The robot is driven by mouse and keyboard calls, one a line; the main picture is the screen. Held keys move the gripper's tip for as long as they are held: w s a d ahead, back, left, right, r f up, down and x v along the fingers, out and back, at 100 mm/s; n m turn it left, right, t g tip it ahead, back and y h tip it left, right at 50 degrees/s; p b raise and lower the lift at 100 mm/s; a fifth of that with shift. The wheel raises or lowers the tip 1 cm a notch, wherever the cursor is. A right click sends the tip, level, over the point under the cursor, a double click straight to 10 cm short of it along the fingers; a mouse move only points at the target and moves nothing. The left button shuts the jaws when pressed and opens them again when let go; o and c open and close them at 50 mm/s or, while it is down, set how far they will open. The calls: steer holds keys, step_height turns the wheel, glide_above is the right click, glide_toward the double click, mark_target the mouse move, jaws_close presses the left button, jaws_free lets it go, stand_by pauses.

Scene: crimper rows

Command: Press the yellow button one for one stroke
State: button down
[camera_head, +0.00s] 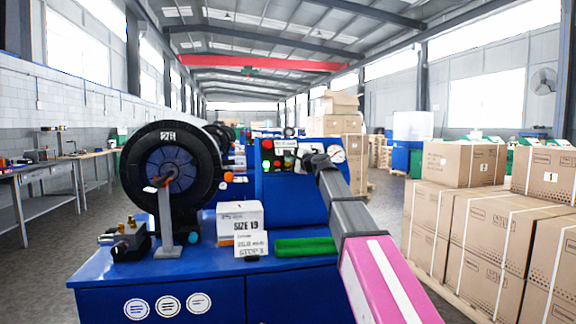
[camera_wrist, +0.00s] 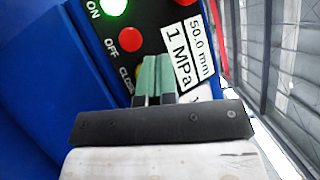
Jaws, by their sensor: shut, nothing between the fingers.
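The blue crimping machine (camera_head: 262,190) has a black control panel (camera_wrist: 150,35) that fills the upper wrist view. A yellow button (camera_wrist: 139,72) shows as a small patch beside the "CLOSE" label, mostly hidden behind my fingers. My gripper (camera_wrist: 158,62) is shut and empty, its green fingers pointing at the panel over this button. I cannot tell whether the fingertips touch it.
A lit green button (camera_wrist: 114,5) labelled ON and a red OFF button (camera_wrist: 130,39) sit beside the fingers. A display label (camera_wrist: 183,52) reads 50.0 mm and 1 MPa. Cardboard boxes (camera_head: 490,225) are stacked right.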

steer(key=shift+w+a+f, duration=0.15)
steer(key=shift+w+f, duration=0.25)
steer(key=shift+w, duration=0.15)
steer(key=shift+w, duration=0.1)
stand_by(1.7)
steer(key=shift+w+a+f, duration=0.1)
steer(key=shift+w+f, duration=0.15)
steer(key=shift+w+a+f, duration=0.1)
steer(key=shift+w+f, duration=0.15)
steer(key=shift+w, duration=0.1)
stand_by(1.0)
steer(key=shift+s, duration=0.1)
steer(key=shift+s+d+r, duration=0.2)
steer(key=shift+s+r, duration=0.3)
steer(key=shift+s, duration=0.1)
steer(key=shift+s, duration=0.1)
steer(key=shift+s+d+r, duration=0.3)
steer(key=shift+s+r, duration=0.4)
steer(key=shift+s, duration=0.25)
steer(key=shift+s+d+r, duration=0.3)
steer(key=shift+s+r, duration=0.4)
steer(key=shift+s, duration=0.25)
stand_by(1.3)
